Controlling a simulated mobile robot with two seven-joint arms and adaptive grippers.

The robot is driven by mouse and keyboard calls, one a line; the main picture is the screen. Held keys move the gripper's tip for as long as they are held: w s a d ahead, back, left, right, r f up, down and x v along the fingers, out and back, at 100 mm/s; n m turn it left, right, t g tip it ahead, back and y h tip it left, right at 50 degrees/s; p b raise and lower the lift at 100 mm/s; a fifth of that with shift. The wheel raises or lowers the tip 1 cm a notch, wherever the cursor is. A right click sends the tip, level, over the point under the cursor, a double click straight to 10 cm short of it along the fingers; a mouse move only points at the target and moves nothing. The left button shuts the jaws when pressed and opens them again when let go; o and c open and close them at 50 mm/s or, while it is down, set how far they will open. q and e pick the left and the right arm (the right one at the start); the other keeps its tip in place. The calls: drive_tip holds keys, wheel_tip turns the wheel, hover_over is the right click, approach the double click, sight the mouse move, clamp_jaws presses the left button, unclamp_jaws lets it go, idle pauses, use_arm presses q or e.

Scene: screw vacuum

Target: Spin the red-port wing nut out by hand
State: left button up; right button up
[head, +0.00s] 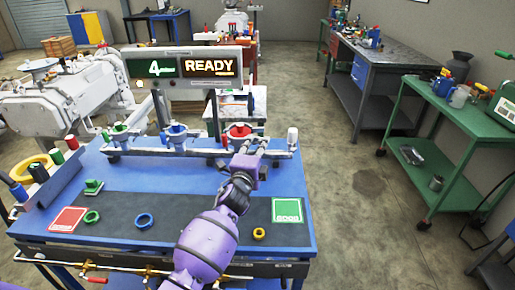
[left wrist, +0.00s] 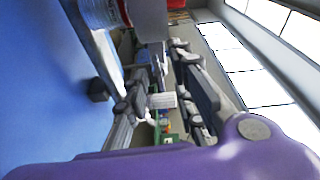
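The red port (head: 238,130) stands at the right of a row of three ports on the blue bench's rear rail. Its wing nut is too small to make out clearly. My left gripper (head: 251,146) reaches up to the right front side of the red port, its two fingers apart. I cannot tell whether they touch the port. In the left wrist view the gripper (left wrist: 170,85) shows two separated fingers with a gap between them. A pale cylinder (left wrist: 162,100) shows in line with that gap; I see no grip on it. My right gripper is out of view.
A blue port (head: 176,132) and a green port (head: 119,130) stand left of the red one. A sign reading "4 READY" (head: 208,66) hangs above. The dark mat (head: 185,208) carries green, blue and yellow rings. A white bottle (head: 292,138) stands right of the red port.

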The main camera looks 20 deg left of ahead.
use_arm(q)
drive_tip(key=s, duration=1.2)
drive_tip(key=shift+d, duration=0.35)
